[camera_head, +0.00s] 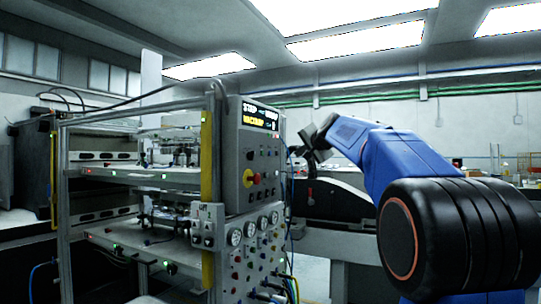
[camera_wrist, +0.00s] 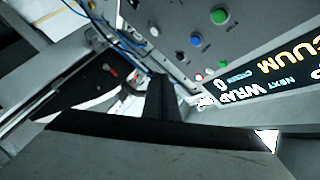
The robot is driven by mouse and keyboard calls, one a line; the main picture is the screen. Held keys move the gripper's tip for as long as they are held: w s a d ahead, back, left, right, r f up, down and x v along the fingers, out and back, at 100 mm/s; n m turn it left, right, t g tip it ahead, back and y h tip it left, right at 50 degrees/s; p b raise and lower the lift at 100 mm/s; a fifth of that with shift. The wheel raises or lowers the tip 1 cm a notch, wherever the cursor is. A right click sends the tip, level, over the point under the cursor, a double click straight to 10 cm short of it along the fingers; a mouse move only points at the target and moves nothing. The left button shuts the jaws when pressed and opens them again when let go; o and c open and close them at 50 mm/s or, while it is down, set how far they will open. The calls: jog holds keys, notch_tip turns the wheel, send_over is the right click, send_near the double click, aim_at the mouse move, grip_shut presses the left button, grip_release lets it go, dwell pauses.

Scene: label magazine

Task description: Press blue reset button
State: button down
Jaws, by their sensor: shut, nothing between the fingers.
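In the head view the buttons on this panel (camera_head: 236,155) are too small for me to pick out the blue one surely. My gripper (camera_wrist: 160,84) is shut and empty. In the wrist view its dark fingers are below and left of the blue button, apart from it. In the head view my gripper (camera_head: 298,151) is just right of the panel's right edge.
The lit display (camera_head: 260,116) tops the panel. A red knob on yellow (camera_head: 248,178) and several gauges (camera_head: 234,237) are lower down. Cables (camera_head: 291,262) hang at the lower right. A metal-framed shelf rack (camera_head: 125,172) stands left of the panel.

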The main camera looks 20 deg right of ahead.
jog(key=w+a, duration=0.5)
jog(key=w, duration=0.2)
jog(key=shift+a, duration=0.15)
jog(key=shift+a, duration=0.1)
dwell(2.1)
jog(key=shift+w+a, duration=0.15)
jog(key=shift+w, duration=0.1)
jog(key=shift+w+a, duration=0.25)
jog(key=shift+w, duration=0.05)
dwell(0.9)
jog(key=shift+d, duration=0.1)
dwell(0.3)
jog(key=shift+s+d, duration=0.4)
jog(key=shift+s, duration=0.2)
jog(key=shift+s+d, duration=0.8)
jog(key=shift+s, duration=0.2)
jog(key=shift+s+d, duration=0.75)
jog(key=shift+s, duration=0.25)
